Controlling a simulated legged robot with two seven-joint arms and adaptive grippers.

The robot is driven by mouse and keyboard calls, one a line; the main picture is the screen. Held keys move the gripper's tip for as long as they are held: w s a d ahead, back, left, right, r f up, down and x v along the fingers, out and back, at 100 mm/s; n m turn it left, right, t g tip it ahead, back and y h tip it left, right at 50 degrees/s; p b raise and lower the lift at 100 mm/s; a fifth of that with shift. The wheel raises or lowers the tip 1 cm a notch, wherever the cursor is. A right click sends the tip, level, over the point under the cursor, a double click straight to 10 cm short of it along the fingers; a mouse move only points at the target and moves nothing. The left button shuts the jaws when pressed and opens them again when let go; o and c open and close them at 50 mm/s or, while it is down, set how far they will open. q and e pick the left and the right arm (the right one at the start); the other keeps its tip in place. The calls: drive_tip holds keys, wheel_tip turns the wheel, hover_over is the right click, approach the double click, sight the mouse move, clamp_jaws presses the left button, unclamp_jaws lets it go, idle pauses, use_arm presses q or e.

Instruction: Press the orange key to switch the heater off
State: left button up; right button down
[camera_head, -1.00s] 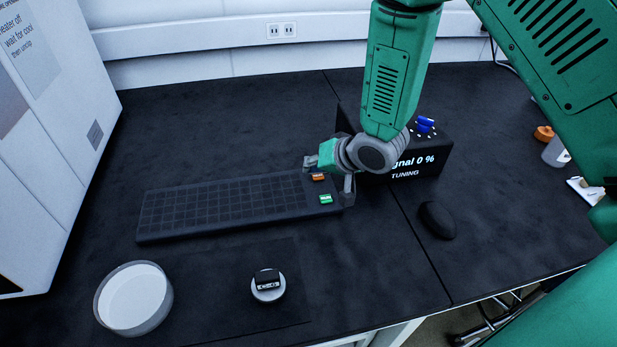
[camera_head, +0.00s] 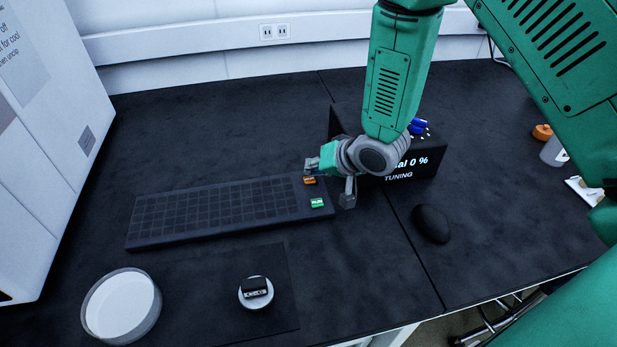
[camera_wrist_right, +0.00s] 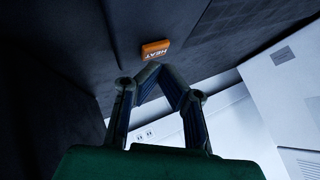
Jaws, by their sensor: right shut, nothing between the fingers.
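The orange key (camera_head: 309,180) sits at the right end of the black keyboard (camera_head: 215,213), above a green key (camera_head: 317,203). In the right wrist view the orange key (camera_wrist_right: 155,49) reads "HEAT" and lies just beyond the fingertips. My right gripper (camera_head: 311,165) is shut and empty at the keyboard's far right corner, right by the orange key; its fingertips (camera_wrist_right: 158,66) meet in the wrist view. I cannot tell whether they touch the key. My left gripper is not in view.
A black mouse (camera_head: 431,223) lies to the right. A white dish (camera_head: 121,306) and a small round silver-and-black piece (camera_head: 256,292) are in front. A white cabinet (camera_head: 45,130) stands left.

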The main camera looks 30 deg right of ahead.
drive_tip(key=shift+d+f, duration=0.1)
drive_tip(key=shift+d, duration=0.25)
drive_tip(key=shift+a, duration=0.3)
drive_tip(key=a, duration=0.3)
drive_tip(key=shift+a, duration=0.15)
drive_tip(key=shift+d, duration=0.5)
drive_tip(key=shift+d+f, duration=0.2)
drive_tip(key=shift+d, duration=0.45)
drive_tip(key=shift+a, duration=1)
drive_tip(key=shift+d+f, duration=0.15)
drive_tip(key=shift+d, duration=0.65)
drive_tip(key=shift+d+r+p, duration=0.25)
drive_tip(key=shift+r+p, duration=0.05)
drive_tip(key=shift+p, duration=0.05)
drive_tip(key=shift+r+p, duration=0.35)
drive_tip(key=shift+p, duration=0.05)
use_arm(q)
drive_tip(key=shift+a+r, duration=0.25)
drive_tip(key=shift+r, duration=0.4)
